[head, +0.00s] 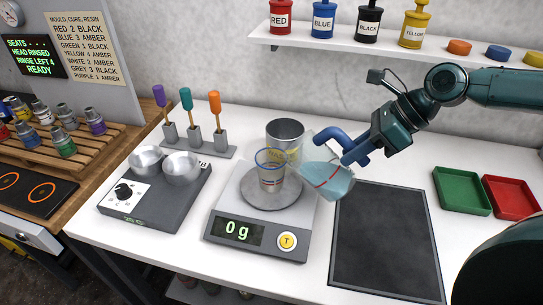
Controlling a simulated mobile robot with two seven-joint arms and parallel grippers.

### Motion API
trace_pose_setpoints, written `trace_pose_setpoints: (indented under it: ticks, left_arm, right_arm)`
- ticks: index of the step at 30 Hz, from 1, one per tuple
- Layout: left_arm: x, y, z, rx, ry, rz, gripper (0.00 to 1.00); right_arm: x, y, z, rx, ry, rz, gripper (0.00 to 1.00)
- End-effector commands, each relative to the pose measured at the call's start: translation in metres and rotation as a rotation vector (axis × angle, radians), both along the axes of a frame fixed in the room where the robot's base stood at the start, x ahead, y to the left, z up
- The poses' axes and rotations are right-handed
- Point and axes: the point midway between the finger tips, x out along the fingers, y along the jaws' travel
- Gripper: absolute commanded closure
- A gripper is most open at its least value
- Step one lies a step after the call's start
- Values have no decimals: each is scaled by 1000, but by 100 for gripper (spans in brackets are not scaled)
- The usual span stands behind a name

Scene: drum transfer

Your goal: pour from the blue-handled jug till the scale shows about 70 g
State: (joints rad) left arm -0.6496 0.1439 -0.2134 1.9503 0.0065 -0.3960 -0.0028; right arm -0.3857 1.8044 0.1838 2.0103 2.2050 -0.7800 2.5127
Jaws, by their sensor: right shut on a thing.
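My right gripper (366,147) is shut on the blue handle of the clear jug (325,180). The jug is tilted, with its mouth to the left beside the rim of the clear cup, and light-blue liquid shows inside it. The scale's display (237,231) reads 0 g. I cannot make out a stream between jug and cup. My left gripper is not in the view.
A grey metal container (285,131) stands behind the cup. A twin-bowl device (150,195) and upright coloured-handled tools (187,120) are to the left. A dark mat (388,240) lies right of the scale, with green (461,208) and red (511,214) trays beyond.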

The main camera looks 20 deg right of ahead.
Motion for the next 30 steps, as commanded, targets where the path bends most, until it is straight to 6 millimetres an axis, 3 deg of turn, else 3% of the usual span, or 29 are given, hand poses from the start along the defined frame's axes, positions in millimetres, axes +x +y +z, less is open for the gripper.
trace_pose_setpoints:
  ticks: [30]
  left_arm:
    - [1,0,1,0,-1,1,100]
  right_arm:
    - [0,5,11,-46,42,1,100]
